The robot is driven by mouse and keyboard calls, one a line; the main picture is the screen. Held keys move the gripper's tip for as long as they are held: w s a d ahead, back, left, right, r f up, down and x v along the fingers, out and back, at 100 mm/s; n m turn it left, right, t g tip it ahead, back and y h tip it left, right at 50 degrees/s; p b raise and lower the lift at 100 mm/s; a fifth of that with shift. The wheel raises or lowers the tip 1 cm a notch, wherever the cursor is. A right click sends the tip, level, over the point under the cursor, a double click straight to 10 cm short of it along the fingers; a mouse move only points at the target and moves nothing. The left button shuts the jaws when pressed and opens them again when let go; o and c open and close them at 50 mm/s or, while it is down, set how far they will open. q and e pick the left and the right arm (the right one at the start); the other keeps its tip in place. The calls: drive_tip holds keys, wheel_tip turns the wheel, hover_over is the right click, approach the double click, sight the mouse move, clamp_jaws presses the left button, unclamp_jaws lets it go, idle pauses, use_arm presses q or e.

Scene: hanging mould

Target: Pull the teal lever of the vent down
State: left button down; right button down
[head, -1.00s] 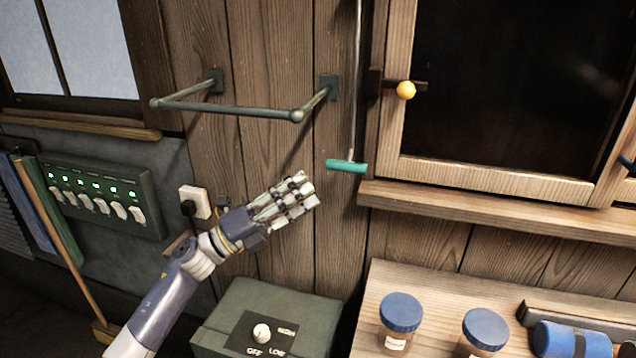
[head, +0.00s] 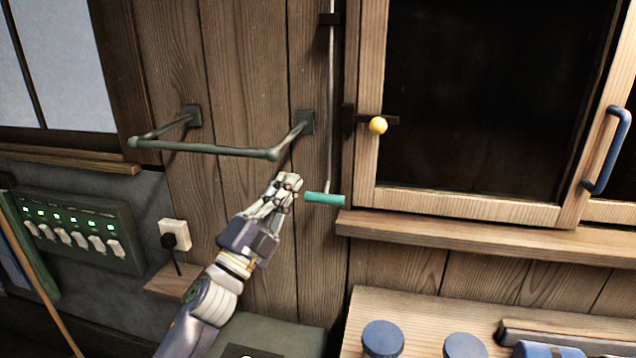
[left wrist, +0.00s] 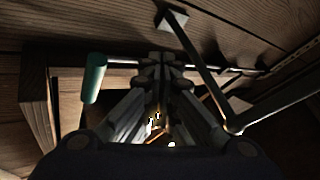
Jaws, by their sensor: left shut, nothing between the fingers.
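The teal lever (head: 325,199) is a short bar at the lower end of a thin metal rod (head: 331,100) that runs up the plank wall beside the window frame. My left gripper (head: 291,182) is just left of the lever in the head view, with its fingers together and nothing between them. In the left wrist view the teal lever (left wrist: 94,78) is left of the closed fingertips (left wrist: 165,62), apart from them. Whether the fingertips touch the rod cannot be told. My right gripper is not in view.
A dark green rail (head: 205,150) sticks out from the wall above and left of the gripper. A window ledge (head: 480,238) is right of the lever. A switch panel (head: 75,235), a socket (head: 174,234) and a wooden table (head: 430,308) with blue-lidded jars (head: 383,338) lie lower.

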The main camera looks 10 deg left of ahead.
use_arm(q)
drive_tip(key=s+d+r+n+g+y+p, duration=0.2)
drive_tip(key=s+d+n+g+y, duration=0.15)
drive_tip(key=n, duration=0.65)
drive_tip(key=s+d+r+n+g+y+p, duration=0.25)
drive_tip(key=s+n+y, duration=0.25)
drive_tip(key=n, duration=0.4)
drive_tip(key=w+f+p, duration=0.4)
drive_tip(key=w+f, duration=0.1)
drive_tip(key=w, duration=0.5)
drive_tip(key=shift+w+t, duration=0.3)
drive_tip(key=shift+w, duration=0.05)
